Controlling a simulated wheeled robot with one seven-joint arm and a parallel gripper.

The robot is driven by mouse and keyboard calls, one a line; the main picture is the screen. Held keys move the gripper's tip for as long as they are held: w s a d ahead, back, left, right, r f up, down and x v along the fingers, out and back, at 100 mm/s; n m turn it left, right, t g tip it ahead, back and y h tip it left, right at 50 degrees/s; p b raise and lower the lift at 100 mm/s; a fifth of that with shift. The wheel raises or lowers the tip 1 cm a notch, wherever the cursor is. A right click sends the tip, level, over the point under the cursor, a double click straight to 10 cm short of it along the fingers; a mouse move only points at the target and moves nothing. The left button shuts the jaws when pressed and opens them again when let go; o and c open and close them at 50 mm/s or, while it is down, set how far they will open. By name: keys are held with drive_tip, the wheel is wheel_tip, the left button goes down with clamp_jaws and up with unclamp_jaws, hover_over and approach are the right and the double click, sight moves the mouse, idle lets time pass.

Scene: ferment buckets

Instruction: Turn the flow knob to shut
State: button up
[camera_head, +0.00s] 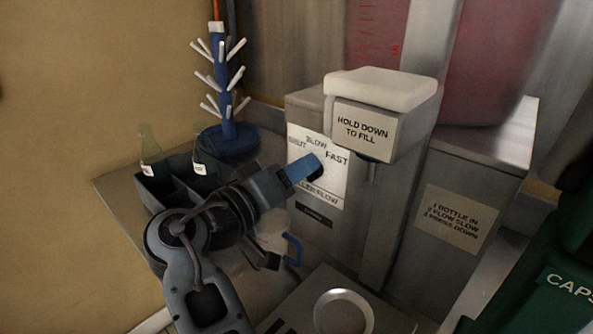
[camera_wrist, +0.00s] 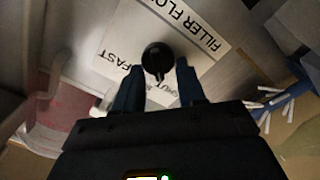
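The black flow knob (camera_wrist: 157,58) sits on a white dial plate (camera_head: 333,182) on the front of the steel filler. The plate reads SHUT, SLOW, FAST and FILLER FLOW. In the wrist view the plate (camera_wrist: 112,62) appears turned over, and the knob's small pointer faces down toward the partly hidden SHUT and SLOW lettering. I cannot tell its exact setting. My gripper (camera_wrist: 158,76) is open, with one blue finger on each side of the knob's near edge. I cannot tell whether they touch it. In the head view my gripper (camera_head: 312,167) covers most of the knob.
A white-topped HOLD DOWN TO FILL lever (camera_head: 382,90) juts out above right of the dial. A blue bottle tree (camera_head: 226,90) stands behind left, near a dark crate (camera_head: 165,188) with bottles. A jug (camera_head: 273,232) is below my gripper. A green CAPS bin (camera_head: 560,270) is right.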

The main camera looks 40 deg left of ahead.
drive_tip(key=o, duration=0.4)
drive_tip(key=shift+s+a+b, duration=0.15)
drive_tip(key=shift+s+b, duration=0.2)
drive_tip(key=shift+s, duration=1.6)
drive_tip(key=shift+s+a+b, duration=0.15)
drive_tip(key=shift+s+b, duration=0.2)
drive_tip(key=shift+s, duration=1.6)
